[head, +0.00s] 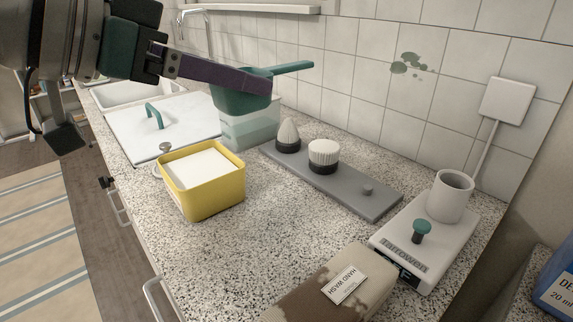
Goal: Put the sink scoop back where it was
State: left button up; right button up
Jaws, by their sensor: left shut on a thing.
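The teal scoop (240,101) is in the air in the upper middle of the head view, its handle (290,67) pointing right. My left gripper (262,86) comes in from the upper left and is shut on the scoop at its rim. One purple finger lies across the scoop's near side and hides part of it. The scoop overlaps the top of a translucent container (250,131) with teal contents; I cannot tell whether they touch. My right gripper is not in view.
A yellow tub (213,203) stands in front of the translucent container. A grey tray (345,190) with two brushes lies right of it. A white scale (437,232) bears a cup (451,196). A hand wash package (330,290) lies at the front. The sink (135,93) is at the left.

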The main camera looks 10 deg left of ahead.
aim_at(243, 243)
pick_arm(q)
jog(key=shift+w+a+f, duration=0.1)
jog(key=shift+a+f, duration=0.2)
jog(key=shift+f, duration=0.1)
notch_tip(243, 243, down, 20)
jog(key=b, duration=0.6)
jog(key=shift+f, duration=0.1)
jog(key=shift+f, duration=0.1)
jog(key=o, duration=1.4)
